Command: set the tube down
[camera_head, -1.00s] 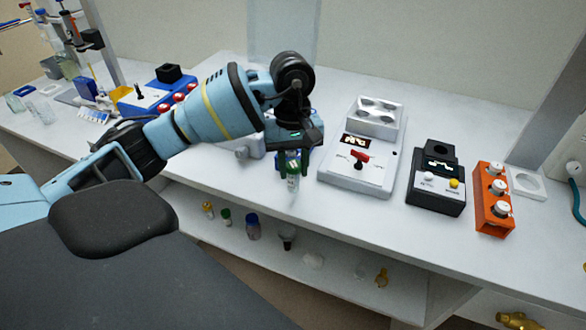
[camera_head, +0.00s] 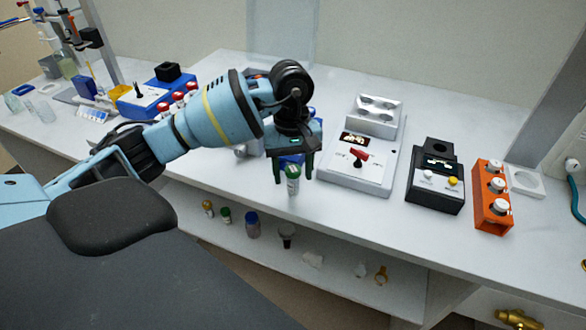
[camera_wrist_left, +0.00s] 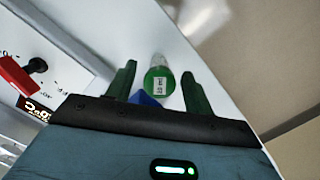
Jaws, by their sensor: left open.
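The tube (camera_head: 293,180) has a green cap and a clear body. It stands near the front edge of the white bench in the head view. In the left wrist view the tube (camera_wrist_left: 159,80) shows its green cap with a white label, between the two fingers. My left gripper (camera_head: 292,179) is open around the tube, with a gap visible on each side in the wrist view (camera_wrist_left: 158,85). My right gripper is not in view.
A white device with a red switch (camera_head: 361,157) stands right of the tube, then a black device (camera_head: 437,178) and an orange rack (camera_head: 492,200) with white-capped vials. A blue device (camera_head: 160,97) stands at left. The bench's front edge is close.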

